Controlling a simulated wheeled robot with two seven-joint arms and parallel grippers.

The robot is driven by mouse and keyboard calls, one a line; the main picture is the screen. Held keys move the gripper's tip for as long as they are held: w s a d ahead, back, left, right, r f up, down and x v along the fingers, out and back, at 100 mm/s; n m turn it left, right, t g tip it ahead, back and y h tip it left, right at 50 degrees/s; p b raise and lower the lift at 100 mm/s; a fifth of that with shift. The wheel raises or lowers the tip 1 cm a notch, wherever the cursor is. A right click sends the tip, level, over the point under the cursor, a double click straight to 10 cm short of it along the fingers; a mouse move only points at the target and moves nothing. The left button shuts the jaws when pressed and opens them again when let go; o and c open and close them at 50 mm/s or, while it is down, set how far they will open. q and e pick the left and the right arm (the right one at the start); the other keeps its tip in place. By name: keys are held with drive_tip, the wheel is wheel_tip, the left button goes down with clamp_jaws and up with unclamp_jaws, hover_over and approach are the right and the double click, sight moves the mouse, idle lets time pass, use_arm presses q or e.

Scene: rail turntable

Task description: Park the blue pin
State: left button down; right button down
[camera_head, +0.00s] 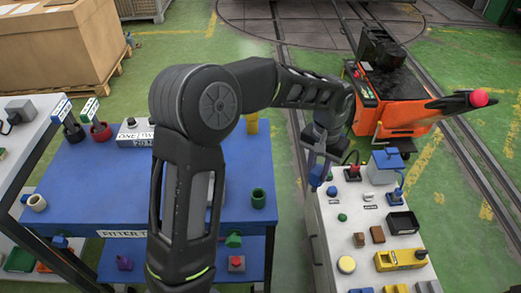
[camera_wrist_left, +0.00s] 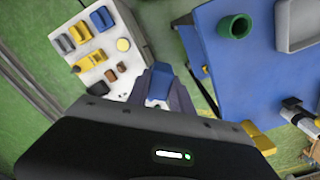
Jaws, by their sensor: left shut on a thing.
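My left gripper (camera_head: 318,178) hangs beside the left edge of the white-topped bench (camera_head: 325,225), near its far end. It is shut on a blue piece, which looks like the blue pin (camera_wrist_left: 160,84). In the left wrist view the pin sits between the fingertips (camera_wrist_left: 160,92), over the gap between the white bench and the blue table (camera_wrist_left: 235,75). The pin's lower end is hard to make out. My right gripper is in neither view.
The bench carries a red-knobbed control (camera_head: 352,173), a blue box (camera_head: 385,165), a black tray (camera_head: 402,223), brown blocks and a yellow block (camera_head: 402,260). A green cup (camera_head: 258,198) stands on the blue table. An orange machine (camera_head: 400,115) stands behind the bench.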

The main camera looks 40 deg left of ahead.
use_arm(q)
drive_tip(key=s+a+r+m+p, duration=0.4)
drive_tip(key=s+a+r+m, duration=0.4)
drive_tip(key=m, duration=0.8)
drive_tip(key=s+a, duration=0.2)
drive_tip(key=a, duration=0.2)
drive_tip(key=shift+s+a+r+m, duration=0.15)
drive_tip(key=shift+s+m, duration=0.05)
drive_tip(key=shift+m, duration=0.1)
drive_tip(key=shift+f+b, duration=2.05)
drive_tip(key=shift+f, duration=0.85)
drive_tip(key=shift+f+b, duration=2.05)
drive_tip(key=shift+f, duration=0.75)
drive_tip(key=c, duration=1.1)
unclamp_jaws()
